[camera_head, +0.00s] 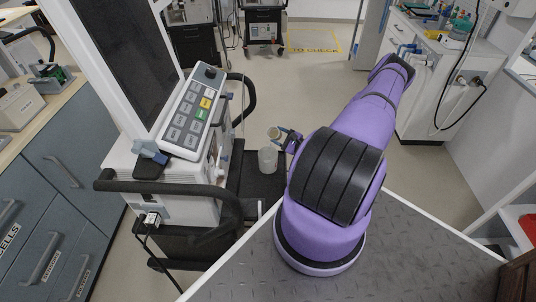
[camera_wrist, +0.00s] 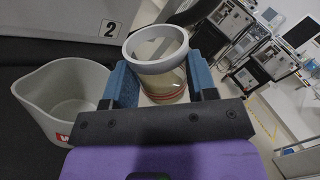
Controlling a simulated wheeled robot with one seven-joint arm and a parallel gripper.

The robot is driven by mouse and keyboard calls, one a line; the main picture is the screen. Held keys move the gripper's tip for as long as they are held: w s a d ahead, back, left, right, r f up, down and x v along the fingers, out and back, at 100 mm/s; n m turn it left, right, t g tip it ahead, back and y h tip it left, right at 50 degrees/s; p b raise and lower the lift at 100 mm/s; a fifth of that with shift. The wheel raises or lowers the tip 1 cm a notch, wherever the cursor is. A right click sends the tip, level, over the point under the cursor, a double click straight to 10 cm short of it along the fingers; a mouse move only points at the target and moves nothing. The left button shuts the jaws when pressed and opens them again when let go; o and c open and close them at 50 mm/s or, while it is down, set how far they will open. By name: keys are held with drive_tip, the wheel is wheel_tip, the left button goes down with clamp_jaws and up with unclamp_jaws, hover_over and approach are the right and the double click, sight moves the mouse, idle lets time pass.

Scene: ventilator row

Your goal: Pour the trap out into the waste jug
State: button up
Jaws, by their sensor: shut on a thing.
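The trap (camera_wrist: 160,88) is a clear cup with a thick grey rim and red lines low on its wall. My gripper (camera_wrist: 161,78) is shut on it, one blue finger on each side. What the trap holds is unclear. The waste jug (camera_wrist: 65,98) is a pale grey open vessel with a red label, just left of the trap and apart from it. In the head view my gripper (camera_head: 289,139) holds the trap (camera_head: 273,133) above and slightly right of the jug (camera_head: 267,160). The jug stands on a dark shelf (camera_head: 255,185).
The ventilator cart with its button panel (camera_head: 193,112) and black handle (camera_head: 175,188) stands close on the left. A drawer counter (camera_head: 55,190) is farther left. Open floor (camera_head: 315,82) lies behind, with a white cabinet (camera_head: 430,95) at the right.

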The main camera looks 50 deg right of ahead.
drive_tip(key=shift+a+f+n, duration=0.15)
drive_tip(key=shift+f+n, duration=0.15)
drive_tip(key=shift+n, duration=0.2)
drive_tip(key=shift+r+n+y, duration=0.3)
drive_tip(key=shift+n+y, duration=0.1)
drive_tip(key=shift+n, duration=0.6)
drive_tip(key=shift+f+n, duration=0.5)
drive_tip(key=shift+n, duration=0.5)
idle(0.3)
drive_tip(key=shift+s+a+r+n+y+p, duration=0.15)
drive_tip(key=shift+r+n+y+p, duration=0.15)
drive_tip(key=shift+n, duration=0.6)
idle(0.4)
drive_tip(key=shift+s+a+r+n, duration=0.1)
drive_tip(key=shift+a+n, duration=0.25)
drive_tip(key=shift+n, duration=0.15)
drive_tip(key=shift+s+a+r+n, duration=0.1)
drive_tip(key=shift+a+n, duration=0.2)
drive_tip(key=shift+n, duration=0.2)
idle(0.6)
drive_tip(key=shift+a+r+n+y+p, duration=0.2)
drive_tip(key=shift+n+p, duration=0.1)
drive_tip(key=shift+n, duration=0.4)
drive_tip(key=shift+a+r+n+y+p, duration=0.1)
drive_tip(key=shift+n+y+p, duration=0.15)
drive_tip(key=shift+n, duration=0.45)
idle(0.9)
